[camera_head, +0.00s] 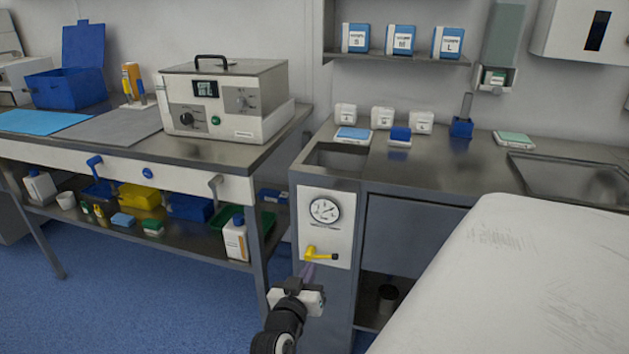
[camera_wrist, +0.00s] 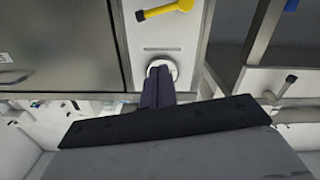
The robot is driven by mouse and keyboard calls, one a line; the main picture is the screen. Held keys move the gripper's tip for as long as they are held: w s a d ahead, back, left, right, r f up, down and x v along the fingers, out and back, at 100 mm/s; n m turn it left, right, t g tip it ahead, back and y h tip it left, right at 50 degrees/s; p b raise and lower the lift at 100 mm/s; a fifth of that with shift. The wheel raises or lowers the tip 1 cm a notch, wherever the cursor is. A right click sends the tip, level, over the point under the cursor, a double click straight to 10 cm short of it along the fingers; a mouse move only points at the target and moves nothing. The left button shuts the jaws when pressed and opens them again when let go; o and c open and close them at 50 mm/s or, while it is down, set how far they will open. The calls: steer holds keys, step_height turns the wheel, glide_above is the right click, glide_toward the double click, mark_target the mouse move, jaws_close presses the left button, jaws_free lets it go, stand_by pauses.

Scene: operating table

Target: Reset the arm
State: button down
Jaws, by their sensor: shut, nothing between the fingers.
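My gripper (camera_head: 308,270) is in front of the gauge panel (camera_head: 343,230) at the left end of the steel counter. Its dark fingers sit just below the yellow lever (camera_head: 320,254). In the wrist view my gripper (camera_wrist: 159,78) has its two fingers side by side, shut and empty. Their tips overlap a round white fitting (camera_wrist: 172,67) in the picture; I cannot tell whether they touch it. The yellow lever also shows at the top of the wrist view (camera_wrist: 166,10), apart from the fingers.
A white-covered operating table (camera_head: 510,285) fills the lower right. A steel bench (camera_head: 250,150) with a boxy device (camera_head: 225,95) stands on the left, with a loaded lower shelf. The counter (camera_head: 440,165) holds small boxes and a sink. Blue floor (camera_head: 150,300) is open at lower left.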

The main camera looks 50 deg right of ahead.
steer(key=shift+s+a, duration=0.2)
steer(key=shift+a, duration=0.4)
